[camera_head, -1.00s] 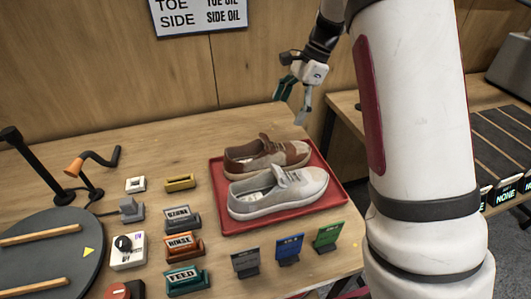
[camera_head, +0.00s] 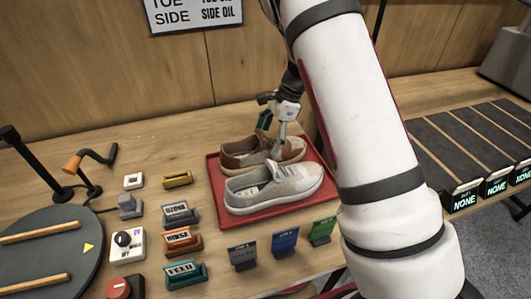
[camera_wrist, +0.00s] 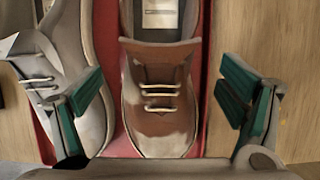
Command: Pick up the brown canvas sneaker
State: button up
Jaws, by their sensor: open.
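The brown canvas sneaker (camera_head: 236,157) lies on the back part of the red tray (camera_head: 222,208), toe to the right, with pale smudges on it. In the wrist view the brown sneaker (camera_wrist: 160,95) lies between my open fingers, its laces and toe facing me. My gripper (camera_head: 272,135) is open above the sneaker's lace and toe area. In the wrist view my gripper (camera_wrist: 162,115) shows green finger pads spread to both sides of it. The grey-white sneaker (camera_head: 275,190) lies close in front of it; the left finger overlaps it in the wrist view.
Small labelled blocks (camera_head: 181,242) stand left of the tray, and grey, blue and green cards (camera_head: 285,241) stand in front. A dark turntable (camera_head: 50,250) is at far left. A wooden wall (camera_head: 110,80) is behind. Dark lanes marked NONE (camera_head: 455,145) are at right.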

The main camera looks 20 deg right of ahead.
jog(key=shift+x, duration=1.35)
jog(key=c, duration=1.6)
